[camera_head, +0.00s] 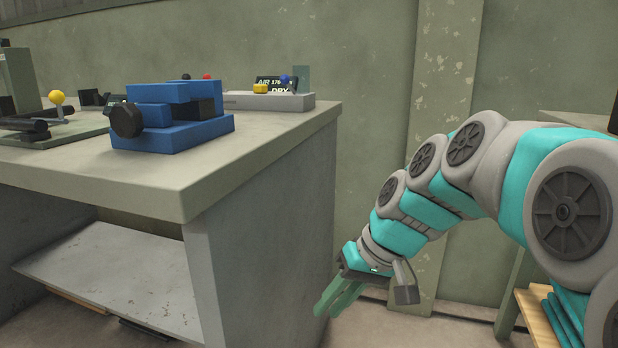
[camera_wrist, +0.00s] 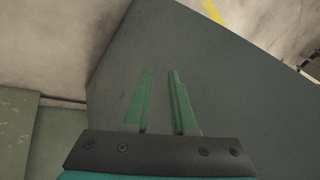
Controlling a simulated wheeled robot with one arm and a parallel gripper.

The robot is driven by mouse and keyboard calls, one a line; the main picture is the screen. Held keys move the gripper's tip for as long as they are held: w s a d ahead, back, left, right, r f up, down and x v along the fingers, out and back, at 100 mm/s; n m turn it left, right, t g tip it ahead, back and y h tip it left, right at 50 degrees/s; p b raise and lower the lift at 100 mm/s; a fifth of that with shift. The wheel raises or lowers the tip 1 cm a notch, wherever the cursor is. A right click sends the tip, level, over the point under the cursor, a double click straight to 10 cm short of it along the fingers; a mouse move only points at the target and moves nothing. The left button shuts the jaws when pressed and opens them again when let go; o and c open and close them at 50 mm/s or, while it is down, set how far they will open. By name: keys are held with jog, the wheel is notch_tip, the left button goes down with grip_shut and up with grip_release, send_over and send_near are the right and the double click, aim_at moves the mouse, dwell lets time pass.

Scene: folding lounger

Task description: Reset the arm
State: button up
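My gripper (camera_head: 340,297) hangs low beside the right side of the workbench (camera_head: 265,200), with its green fingers pointing down and to the left. My arm reaches in from the right of the head view and bends down to it. In the wrist view, my gripper (camera_wrist: 160,75) shows two green fingers standing apart with nothing between them. A flat dark grey surface (camera_wrist: 225,95) lies beyond the fingers. I cannot tell how far it is from the fingertips.
On the bench top stand a blue vise (camera_head: 172,135), a grey device with a small display (camera_head: 268,101), and a lever with a yellow knob (camera_head: 57,97). A lower shelf (camera_head: 115,275) is under the bench. Folded teal cloth (camera_head: 562,318) lies on a wooden shelf at the right.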

jog(key=s+d+f+m+g+h, duration=0.15)
jog(key=s+d+f, duration=0.25)
jog(key=s, duration=0.4)
jog(key=s+d+f+g+h, duration=0.1)
jog(key=s+d+f+h, duration=0.1)
jog(key=s+d+f, duration=0.45)
jog(key=s+d+f+m+g+h, duration=0.1)
jog(key=s+f+h, duration=0.15)
jog(key=s, duration=0.65)
notch_tip(320, 180, up, 12)
jog(key=p, duration=1.2)
jog(key=shift+w+a, duration=0.15)
jog(key=shift+a, duration=0.05)
